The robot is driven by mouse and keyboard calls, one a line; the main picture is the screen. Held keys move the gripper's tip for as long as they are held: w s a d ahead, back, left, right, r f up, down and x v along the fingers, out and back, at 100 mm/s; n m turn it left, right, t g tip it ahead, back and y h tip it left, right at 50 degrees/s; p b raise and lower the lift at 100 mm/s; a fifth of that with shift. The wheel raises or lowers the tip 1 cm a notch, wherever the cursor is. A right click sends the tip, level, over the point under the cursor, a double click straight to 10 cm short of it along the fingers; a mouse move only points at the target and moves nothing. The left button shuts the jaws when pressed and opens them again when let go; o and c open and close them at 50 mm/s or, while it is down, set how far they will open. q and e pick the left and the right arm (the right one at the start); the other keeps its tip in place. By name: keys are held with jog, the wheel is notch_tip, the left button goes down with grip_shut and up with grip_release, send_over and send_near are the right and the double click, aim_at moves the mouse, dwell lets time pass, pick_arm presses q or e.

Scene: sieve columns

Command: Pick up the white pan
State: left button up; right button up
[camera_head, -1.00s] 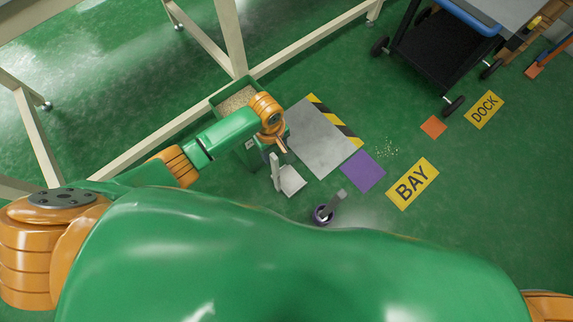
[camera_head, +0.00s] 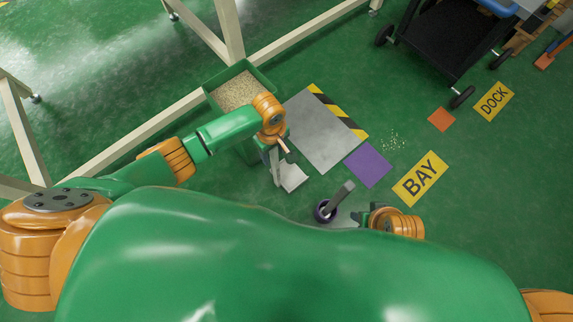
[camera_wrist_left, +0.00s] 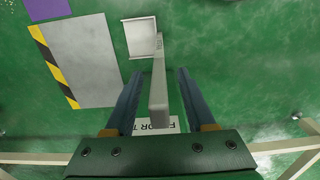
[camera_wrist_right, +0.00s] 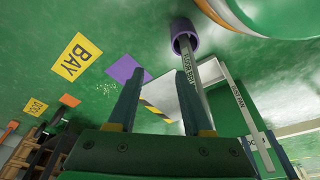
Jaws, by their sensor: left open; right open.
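The white pan (camera_head: 293,178) is a dustpan on the green floor with an upright grey-white handle. In the left wrist view its flat tray (camera_wrist_left: 139,37) lies beyond the fingertips, and its handle (camera_wrist_left: 159,85) stands between the two fingers with gaps on both sides. My left gripper (camera_head: 277,152) is open around the handle and partly hides the pan in the head view. My right gripper (camera_head: 364,217) is open and low, right of the brush. The right wrist view shows the pan's lettered handle (camera_wrist_right: 238,103).
A grey-handled brush (camera_head: 340,197) stands in a purple ring holder (camera_head: 324,211), close to my right gripper. A green bin of pellets (camera_head: 238,90) stands behind the pan. A grey mat (camera_head: 322,133), purple square (camera_head: 368,166) and scattered pellets (camera_head: 393,141) lie right. A black cart (camera_head: 440,45) stands farther back.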

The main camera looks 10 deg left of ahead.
pick_arm(q)
grip_shut()
dwell(1.4)
